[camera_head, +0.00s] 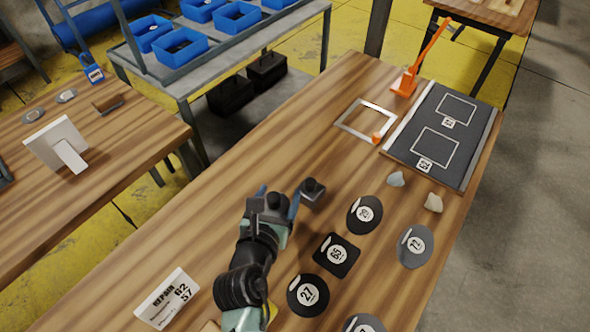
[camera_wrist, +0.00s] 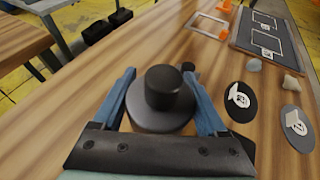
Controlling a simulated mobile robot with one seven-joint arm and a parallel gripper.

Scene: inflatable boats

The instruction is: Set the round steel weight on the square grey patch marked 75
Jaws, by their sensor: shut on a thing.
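My gripper (camera_wrist: 163,100) is shut on a round dark grey steel weight (camera_wrist: 155,118) with a black knob, its blue fingers on either side. In the head view my gripper (camera_head: 278,197) is over the table left of the patches. I see no patch clearly marked 75. A black square patch (camera_head: 350,246) reads 65, a grey oval patch (camera_head: 404,254) 72, and dark round patches read 29 (camera_head: 354,222) and 27 (camera_head: 296,304).
Another patch (camera_head: 350,328) is cut off at the bottom edge. A dark panel (camera_head: 405,140) with outlined squares lies at the far end, near a metal frame (camera_head: 345,122), orange tool (camera_head: 404,82) and two stones (camera_head: 396,179). A repair sign (camera_head: 167,298) is lower left.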

